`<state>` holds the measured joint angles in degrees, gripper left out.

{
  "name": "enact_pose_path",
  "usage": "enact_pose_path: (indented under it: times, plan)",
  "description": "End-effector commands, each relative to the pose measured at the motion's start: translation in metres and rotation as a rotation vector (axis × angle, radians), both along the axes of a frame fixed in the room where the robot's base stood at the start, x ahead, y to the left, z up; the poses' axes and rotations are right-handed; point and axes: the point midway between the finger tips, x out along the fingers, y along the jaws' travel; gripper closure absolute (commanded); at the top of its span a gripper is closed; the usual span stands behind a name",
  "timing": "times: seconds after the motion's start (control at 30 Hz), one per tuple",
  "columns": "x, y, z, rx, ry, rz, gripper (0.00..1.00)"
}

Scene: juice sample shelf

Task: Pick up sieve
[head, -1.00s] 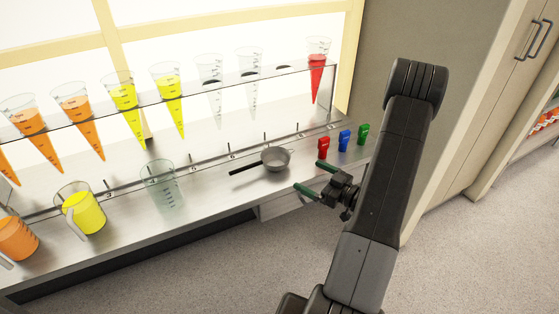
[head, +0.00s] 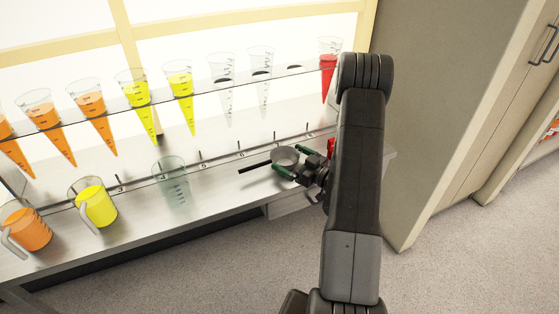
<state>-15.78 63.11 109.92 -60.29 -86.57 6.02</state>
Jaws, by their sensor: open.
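The sieve (head: 285,155) is a small grey round pan shape with a thin dark handle pointing left. It sits on the steel counter (head: 222,205). My gripper (head: 280,160) has green-tipped fingers. It is open, and its fingers are at the right side of the sieve's bowl, overlapping it in the picture. I cannot tell whether they touch it. The right part of the bowl is partly hidden by the gripper.
A clear shelf above holds several cone beakers, orange, yellow, empty and red (head: 328,85). An empty clear jug (head: 171,180), a yellow jug (head: 97,205) and an orange jug (head: 28,230) stand to the left. My arm hides most of the coloured items at right.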

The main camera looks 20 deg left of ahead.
Motion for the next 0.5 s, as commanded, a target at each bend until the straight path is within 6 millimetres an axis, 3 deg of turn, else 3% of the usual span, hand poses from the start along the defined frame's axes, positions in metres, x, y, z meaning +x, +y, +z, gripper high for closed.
enact_pose_path:
  times: [0.1,0.37,0.5]
  plan:
    - [0.0017,0.0100,-0.0004,-0.001,0.000,0.001,0.00]
    - [0.0028,0.0114,-0.0007,-0.001,0.000,-0.001,0.00]
    - [0.0027,0.0113,-0.0007,-0.001,0.001,-0.001,0.26]
